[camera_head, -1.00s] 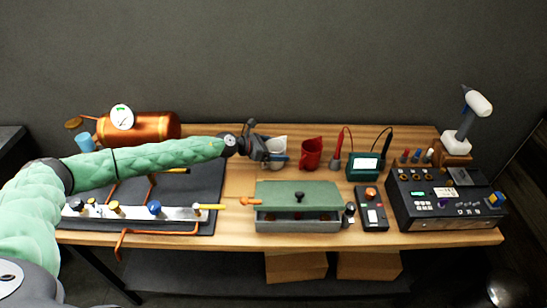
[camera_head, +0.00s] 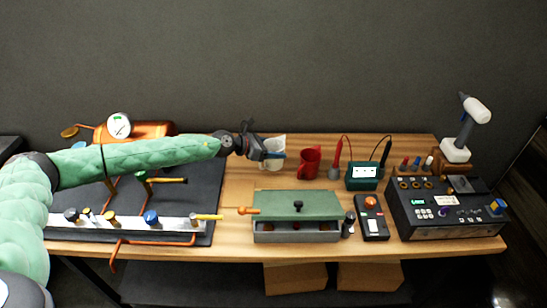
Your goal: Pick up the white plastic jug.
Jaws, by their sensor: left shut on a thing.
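The white plastic jug (camera_head: 275,147) is at the back middle of the wooden table, left of the red mug. My left gripper (camera_head: 268,154) is at its left side and shut on it. The gripper and wrist hide the jug's left part. I cannot tell for sure whether the jug's base touches the table. My right gripper is not in view.
The red mug (camera_head: 309,163) stands close to the jug's right. A green lidded box (camera_head: 298,207) is in front. A copper tank (camera_head: 150,131) is behind my left arm, and a valve manifold (camera_head: 130,223) lies on the dark mat (camera_head: 205,185). A black control unit (camera_head: 440,208) is at the right.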

